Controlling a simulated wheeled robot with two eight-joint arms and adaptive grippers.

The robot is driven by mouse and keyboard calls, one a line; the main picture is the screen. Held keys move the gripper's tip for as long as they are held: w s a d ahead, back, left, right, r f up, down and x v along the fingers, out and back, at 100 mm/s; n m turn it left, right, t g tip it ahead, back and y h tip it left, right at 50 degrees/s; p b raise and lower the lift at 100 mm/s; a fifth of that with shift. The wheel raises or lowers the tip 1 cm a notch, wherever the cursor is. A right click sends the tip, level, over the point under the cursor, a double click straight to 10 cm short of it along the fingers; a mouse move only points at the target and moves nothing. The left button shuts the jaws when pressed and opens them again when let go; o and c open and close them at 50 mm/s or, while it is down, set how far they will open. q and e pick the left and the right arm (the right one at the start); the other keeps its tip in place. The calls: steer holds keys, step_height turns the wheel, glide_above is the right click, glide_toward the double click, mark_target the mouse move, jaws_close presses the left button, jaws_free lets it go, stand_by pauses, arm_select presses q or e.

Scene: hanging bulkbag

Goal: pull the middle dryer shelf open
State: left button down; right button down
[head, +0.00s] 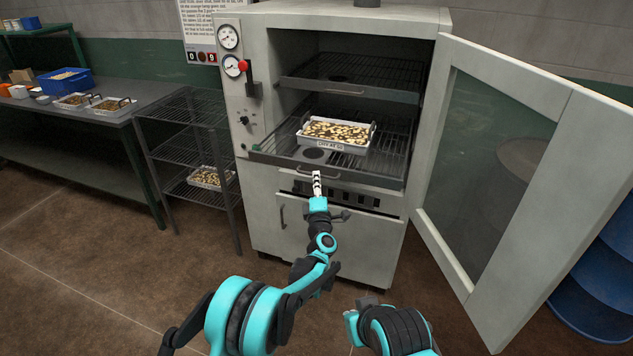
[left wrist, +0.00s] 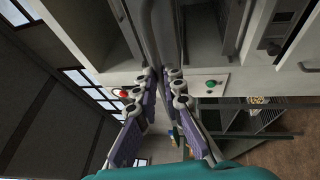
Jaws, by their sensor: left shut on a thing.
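The dryer (head: 261,170) stands open, with an upper rack shelf (head: 345,85) inside. Below it the middle shelf (head: 385,170) sticks out past the dryer's front. It carries a white labelled tray (head: 326,145) of sliced pieces. My left gripper (head: 317,178) is at the handle (head: 333,177) on this shelf's front edge. In the left wrist view the fingers of my left gripper (left wrist: 160,82) are closed around a dark bar (left wrist: 155,35), with the dryer front behind. The left gripper hides part of the handle. Part of my right arm shows at the bottom, but its gripper does not.
The glass dryer door (head: 510,130) is swung wide to the right. A wire rack (head: 195,125) with a tray stands close on the left, beside a table (head: 120,118) with bins and trays. A blue barrel (head: 600,285) is at far right. The floor in front is clear.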

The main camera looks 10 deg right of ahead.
arm_select(q)
steer(key=c, duration=1.6)
jaws_free()
steer(key=v, duration=1.2)
steer(key=shift+f, duration=0.15)
